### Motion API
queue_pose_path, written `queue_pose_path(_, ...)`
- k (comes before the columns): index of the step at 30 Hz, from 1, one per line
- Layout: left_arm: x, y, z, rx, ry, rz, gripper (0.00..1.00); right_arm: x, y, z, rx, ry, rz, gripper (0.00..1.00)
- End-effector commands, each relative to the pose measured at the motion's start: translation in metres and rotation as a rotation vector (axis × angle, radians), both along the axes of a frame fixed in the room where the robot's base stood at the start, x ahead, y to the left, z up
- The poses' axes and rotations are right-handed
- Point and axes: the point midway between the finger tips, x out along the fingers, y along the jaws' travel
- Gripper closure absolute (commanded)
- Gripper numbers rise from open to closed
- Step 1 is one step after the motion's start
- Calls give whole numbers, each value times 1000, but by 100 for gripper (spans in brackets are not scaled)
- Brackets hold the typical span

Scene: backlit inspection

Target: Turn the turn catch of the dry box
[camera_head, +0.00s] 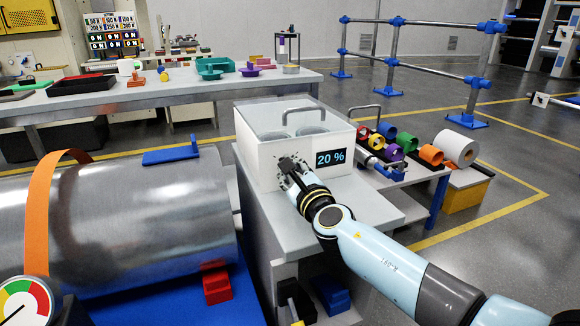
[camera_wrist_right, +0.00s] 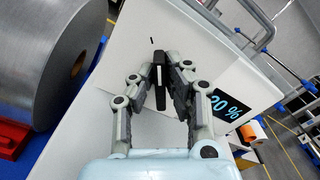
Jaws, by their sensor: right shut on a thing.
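The dry box (camera_head: 263,153) is a white case with a clear lid, standing on a grey bench top. Its front carries a black display reading 20 % (camera_head: 331,157). My right gripper (camera_head: 290,166) is at the front face, left of the display. In the right wrist view the fingers (camera_wrist_right: 163,82) are closed on the dark, narrow turn catch (camera_wrist_right: 160,71), which stands nearly upright in that picture. A short dark mark shows on the face just above it. In the head view the gripper mostly hides the catch. My left gripper is not in view.
A large metal cylinder (camera_head: 140,225) with an orange strap lies left of the bench. A rack of coloured rolls (camera_head: 405,145) and a white roll (camera_head: 458,148) stand on the right. A long table (camera_head: 180,88) with parts is behind. A lid handle (camera_head: 304,111) rises above the box.

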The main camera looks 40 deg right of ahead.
Motion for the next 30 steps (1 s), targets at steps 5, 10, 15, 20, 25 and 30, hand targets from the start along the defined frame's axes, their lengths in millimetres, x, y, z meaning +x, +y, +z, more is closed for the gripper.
queue_pose_path(5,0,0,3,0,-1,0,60,0,1,-1,-98,26,1,100)
queue_pose_path(10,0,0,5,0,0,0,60,0,1,-2,-158,41,0,100)
queue_pose_path(15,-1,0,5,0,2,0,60,0,2,-3,-189,48,0,100)
queue_pose_path(20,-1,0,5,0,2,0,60,0,2,-3,-198,51,1,100)
queue_pose_path(25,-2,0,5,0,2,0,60,0,2,-3,-199,51,1,100)
queue_pose_path(30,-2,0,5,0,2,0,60,0,2,-3,-198,51,1,82)
